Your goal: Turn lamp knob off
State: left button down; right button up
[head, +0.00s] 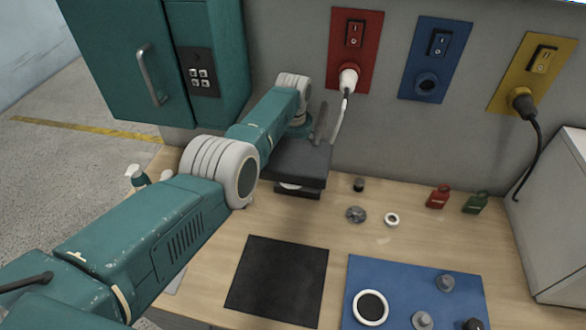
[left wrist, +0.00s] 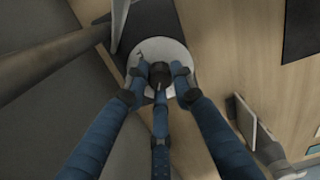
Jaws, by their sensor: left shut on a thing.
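In the left wrist view the blue-grey fingers of my left gripper (left wrist: 160,78) are closed around a small dark knob (left wrist: 160,70). The knob sits in the middle of a pale round disc (left wrist: 176,52). In the head view my left arm reaches across to the dark grey lamp (head: 300,160) near the wall. There my arm and the lamp hide the fingers and the knob. A white cord (head: 341,116) runs from the lamp area up to a white plug in the red wall panel (head: 366,28). I cannot tell whether the lamp is lit. My right gripper is in neither view.
Blue (head: 424,58) and yellow (head: 516,73) switch panels hang on the wall. A teal cabinet (head: 110,60) stands at the left. The wooden bench (head: 300,222) holds a black mat (head: 277,280), a blue mat (head: 400,275) with small parts, red (head: 438,197) and green (head: 475,203) bottles.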

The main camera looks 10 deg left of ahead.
pick_arm(q)
jog(key=c, duration=1.6)
grip_release()
jog(key=shift+w+r, duration=0.2)
jog(key=shift+c, duration=0.2)
jog(key=shift+o, duration=0.9)
jog(key=shift+s+f, duration=0.1)
jog(key=shift+s, duration=0.05)
